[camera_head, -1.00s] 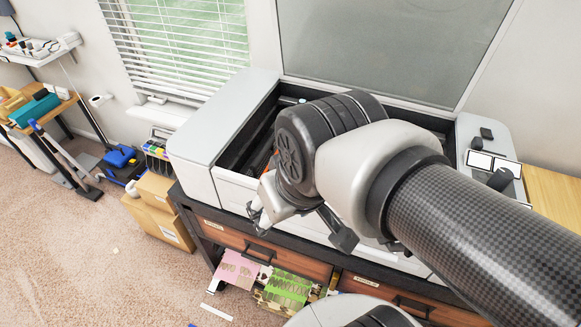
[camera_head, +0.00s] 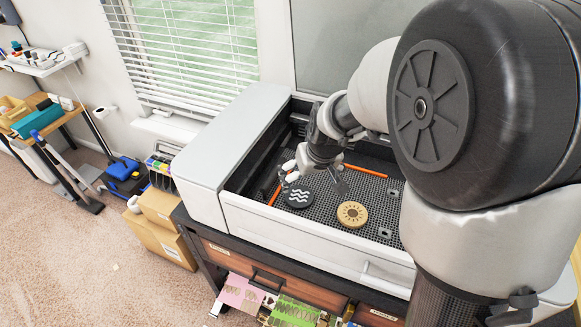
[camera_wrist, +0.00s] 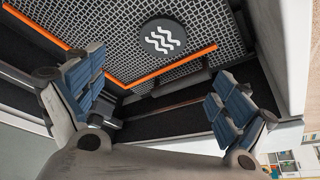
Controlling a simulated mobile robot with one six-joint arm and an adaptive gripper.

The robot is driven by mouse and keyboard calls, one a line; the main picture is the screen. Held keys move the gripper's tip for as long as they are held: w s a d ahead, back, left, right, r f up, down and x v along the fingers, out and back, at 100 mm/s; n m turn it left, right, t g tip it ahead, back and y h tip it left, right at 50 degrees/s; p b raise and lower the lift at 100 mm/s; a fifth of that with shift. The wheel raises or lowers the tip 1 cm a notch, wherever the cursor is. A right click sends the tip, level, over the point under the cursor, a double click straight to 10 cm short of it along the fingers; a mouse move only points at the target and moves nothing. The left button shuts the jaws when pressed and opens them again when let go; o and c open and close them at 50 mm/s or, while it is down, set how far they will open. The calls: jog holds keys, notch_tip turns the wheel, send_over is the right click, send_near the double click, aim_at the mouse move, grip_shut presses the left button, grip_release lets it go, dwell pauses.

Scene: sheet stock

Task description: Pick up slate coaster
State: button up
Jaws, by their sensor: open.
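The slate coaster (camera_head: 300,195) is a dark round disc with white wavy lines. It lies flat on the black honeycomb bed inside the grey machine, near the bed's left front. In the wrist view the slate coaster (camera_wrist: 162,37) shows at the top middle, beyond the fingertips. My gripper (camera_head: 313,180) is inside the machine's opening, just above and beside the coaster. In the wrist view my gripper (camera_wrist: 157,92) has its two blue-padded fingers wide apart with nothing between them. It appears apart from the coaster.
Orange rails (camera_head: 366,172) edge the bed. The machine's front wall (camera_head: 310,236) and left housing (camera_head: 216,150) stand around the opening. Free mesh lies behind and right of the coasters.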

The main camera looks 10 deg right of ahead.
jog(key=b, duration=0.2)
send_over(300, 197)
jog(key=s, duration=0.2)
jog(key=f, duration=0.6)
jog(key=shift+d+f, duration=0.25)
jog(key=shift+f, duration=0.1)
jog(key=b+x, duration=0.1)
jog(key=x, duration=0.1)
jog(key=s+x, duration=0.1)
jog(key=x, duration=0.1)
jog(key=shift+w+a+f+b, duration=0.1)
jog(key=shift+a+f+b, duration=0.1)
jog(key=shift+f+b, duration=0.15)
jog(key=shift+w+f, duration=0.25)
jog(key=shift+f, duration=0.1)
jog(key=shift+r, duration=0.1)
jog(key=shift+c, duration=0.3)
jog(key=c, duration=1.2)
jog(key=shift+c, duration=0.2)
